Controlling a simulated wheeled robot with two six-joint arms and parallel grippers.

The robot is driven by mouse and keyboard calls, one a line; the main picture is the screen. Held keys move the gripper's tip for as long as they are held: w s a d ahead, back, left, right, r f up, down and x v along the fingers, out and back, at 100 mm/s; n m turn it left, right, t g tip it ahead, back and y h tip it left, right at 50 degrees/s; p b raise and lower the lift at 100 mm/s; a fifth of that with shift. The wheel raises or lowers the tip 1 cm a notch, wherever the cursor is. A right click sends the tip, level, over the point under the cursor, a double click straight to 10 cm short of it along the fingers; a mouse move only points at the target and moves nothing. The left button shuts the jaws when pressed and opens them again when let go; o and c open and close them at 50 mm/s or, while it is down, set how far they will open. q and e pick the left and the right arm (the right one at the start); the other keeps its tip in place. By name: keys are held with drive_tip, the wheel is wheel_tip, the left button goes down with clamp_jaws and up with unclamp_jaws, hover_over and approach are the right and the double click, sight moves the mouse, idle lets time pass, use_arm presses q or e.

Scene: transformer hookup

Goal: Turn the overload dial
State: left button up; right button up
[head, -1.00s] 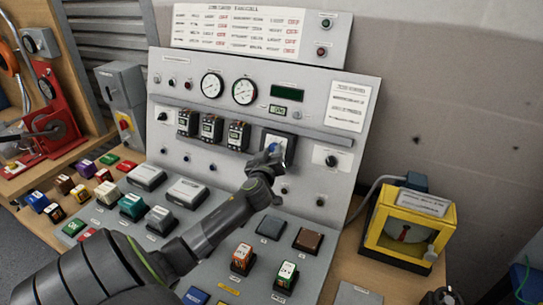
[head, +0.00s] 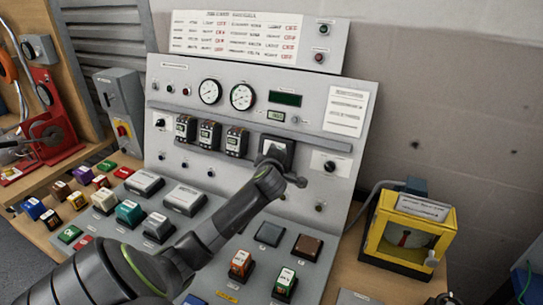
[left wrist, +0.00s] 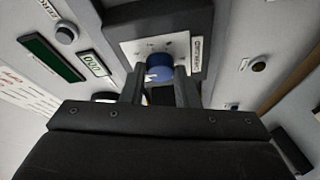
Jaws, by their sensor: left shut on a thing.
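The overload dial is a blue round knob (left wrist: 158,64) on a pale plate with small marks, set in a black housing (left wrist: 205,20). In the left wrist view a white mark shows on the knob's lower left side. My left gripper (left wrist: 160,88) has one finger on each side of the knob and is shut on it. In the head view my left gripper (head: 275,166) is against the black dial housing (head: 276,146) on the upright panel, and it hides the knob. My right gripper is in neither view.
Black breakers (head: 209,134) stand left of the dial, and a white plate with a black knob (head: 328,163) is to its right. Gauges (head: 243,97) and a green display (head: 285,98) are above. Coloured blocks and pads cover the sloped desk. A yellow box (head: 373,238) stands at right.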

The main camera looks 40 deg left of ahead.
use_arm(q)
drive_tip(key=shift+n, duration=0.5)
drive_tip(key=o, duration=1)
drive_tip(key=shift+c, duration=0.2)
drive_tip(key=shift+s, duration=0.1)
drive_tip(key=b+v, duration=0.2)
drive_tip(key=v, duration=1.5)
drive_tip(key=shift+r, duration=0.35)
drive_tip(key=shift+s+f, duration=0.1)
